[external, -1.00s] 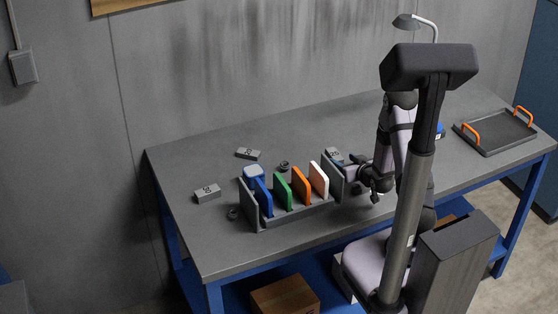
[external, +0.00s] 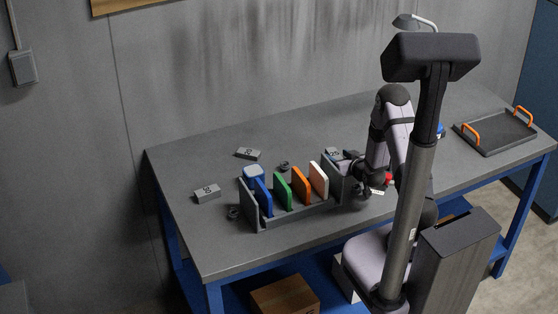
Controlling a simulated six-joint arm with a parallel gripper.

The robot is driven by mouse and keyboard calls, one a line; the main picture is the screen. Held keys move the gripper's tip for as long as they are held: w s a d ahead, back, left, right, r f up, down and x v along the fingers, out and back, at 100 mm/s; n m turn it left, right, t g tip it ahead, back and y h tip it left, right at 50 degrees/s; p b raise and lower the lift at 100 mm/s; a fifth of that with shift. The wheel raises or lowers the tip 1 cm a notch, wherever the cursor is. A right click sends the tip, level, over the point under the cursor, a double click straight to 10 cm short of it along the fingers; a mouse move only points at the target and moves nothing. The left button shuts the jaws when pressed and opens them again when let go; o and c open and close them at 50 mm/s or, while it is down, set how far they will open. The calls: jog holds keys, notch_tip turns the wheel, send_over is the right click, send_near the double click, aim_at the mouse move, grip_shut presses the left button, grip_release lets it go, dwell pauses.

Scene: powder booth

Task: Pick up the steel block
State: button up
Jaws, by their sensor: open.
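Three small grey metal-looking blocks with dark markings lie on the table: one at the left (external: 207,193), one further back (external: 248,154), and one (external: 333,152) behind the right end of the rack. I cannot read the markings or tell which is the steel block. My gripper (external: 376,192) is open, low over the table just right of the rack, apart from the two left blocks. My arm partly covers the area around it, and its fingertips are small and hard to make out.
A grey rack (external: 295,216) holds upright blue, green, orange and white plates. Dark rings (external: 233,212) lie nearby. A dark tray (external: 491,139) with orange handles is at the right. A lamp (external: 410,21) stands behind. The table's front left is clear.

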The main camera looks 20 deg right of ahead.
aim_at(336, 158)
grip_shut()
jog(key=shift+r, duration=0.2)
notch_tip(336, 158, up, 10)
jog(key=shift+f+b, duration=0.15)
jog(key=shift+b, duration=0.3)
dwell(0.4)
